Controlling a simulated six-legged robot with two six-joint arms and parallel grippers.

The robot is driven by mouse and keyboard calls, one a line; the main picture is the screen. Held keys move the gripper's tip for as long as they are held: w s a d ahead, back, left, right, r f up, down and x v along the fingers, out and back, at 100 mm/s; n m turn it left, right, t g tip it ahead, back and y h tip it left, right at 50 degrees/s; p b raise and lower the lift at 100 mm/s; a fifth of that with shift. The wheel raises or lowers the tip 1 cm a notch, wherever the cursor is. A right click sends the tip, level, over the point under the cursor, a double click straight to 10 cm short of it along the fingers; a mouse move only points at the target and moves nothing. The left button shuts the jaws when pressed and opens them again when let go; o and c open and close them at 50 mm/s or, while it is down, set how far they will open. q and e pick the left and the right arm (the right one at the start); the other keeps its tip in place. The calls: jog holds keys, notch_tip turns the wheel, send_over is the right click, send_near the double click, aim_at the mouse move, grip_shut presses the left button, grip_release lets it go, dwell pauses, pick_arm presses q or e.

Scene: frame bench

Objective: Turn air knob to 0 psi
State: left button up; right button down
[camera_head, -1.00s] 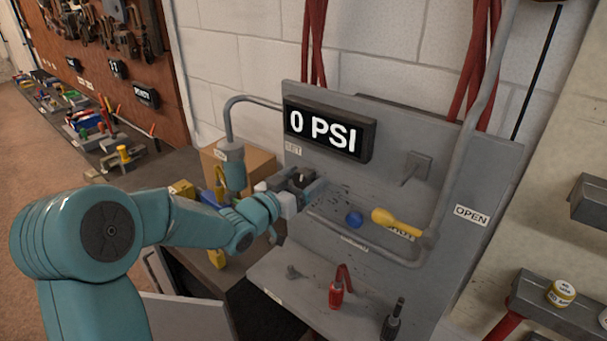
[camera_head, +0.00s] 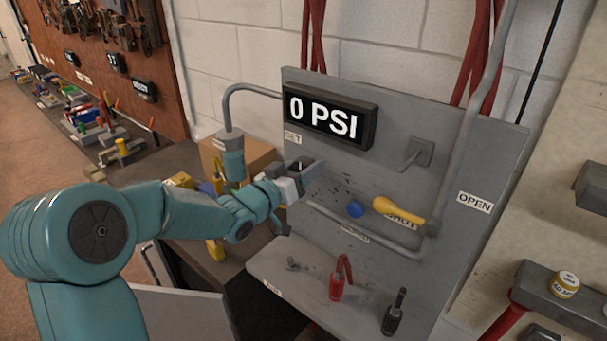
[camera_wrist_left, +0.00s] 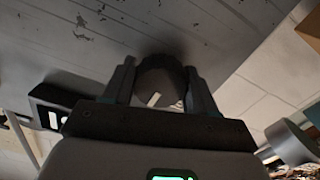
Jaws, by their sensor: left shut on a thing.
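The air knob (camera_wrist_left: 160,75) is a dark round knob on the grey panel (camera_head: 335,89), with a pale pointer mark on its face in the left wrist view. My left gripper (camera_head: 304,172) is at the panel, below the display. In the wrist view its two fingers sit on either side of the knob, shut on it. The knob is mostly hidden by the fingers in the head view. The black display (camera_head: 330,117) above reads "0 PSI". My right gripper is not in view.
A yellow-handled valve (camera_head: 398,209) and a blue ball-like knob (camera_head: 355,209) are right of the gripper. A grey pipe (camera_head: 350,234) runs below. A red fitting (camera_head: 337,285) and a dark fitting (camera_head: 395,313) stand on the lower ledge. A cardboard box (camera_head: 262,155) is behind the arm.

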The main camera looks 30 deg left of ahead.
pick_arm(q)
jog(key=o, duration=1)
jog(key=shift+s+a, duration=0.1)
jog(key=shift+s, duration=0.35)
jog(key=shift+s+a+b, duration=0.2)
jog(key=shift+s+b, duration=0.4)
jog(key=shift+s, duration=1.95)
jog(key=shift+s+a+b, duration=0.15)
jog(key=shift+s+b, duration=0.45)
jog(key=shift+s, duration=1.95)
jog(key=shift+s+a+b, duration=0.2)
jog(key=shift+s+b, duration=0.4)
jog(key=shift+s, duration=1.95)
